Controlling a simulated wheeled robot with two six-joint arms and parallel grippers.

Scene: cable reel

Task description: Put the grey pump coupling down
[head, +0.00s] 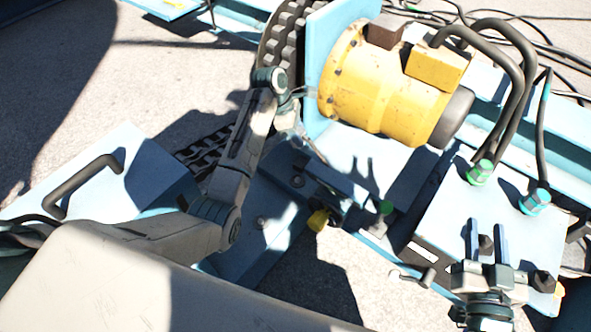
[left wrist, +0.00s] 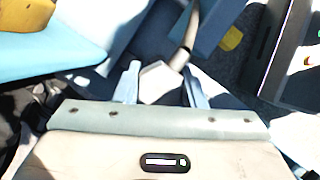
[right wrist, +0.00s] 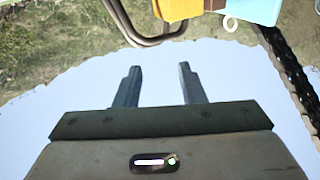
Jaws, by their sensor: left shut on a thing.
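In the left wrist view my left gripper (left wrist: 163,90) is shut on a light grey angular piece, the grey pump coupling (left wrist: 158,84). A pale hose or rod (left wrist: 184,48) runs up from it. In the head view my left gripper (head: 312,148) hangs below the yellow motor, above the dark blue frame; the coupling is too small to make out there. My right gripper (head: 487,240) is open over the light blue box at the lower right. The right wrist view shows its fingers (right wrist: 158,88) apart with nothing between them.
The yellow motor (head: 385,85) and chain reel (head: 283,35) stand at the back. A yellow cap (head: 318,220) and a green-topped fitting (head: 385,208) are lower down. A handled box (head: 130,170) is left.

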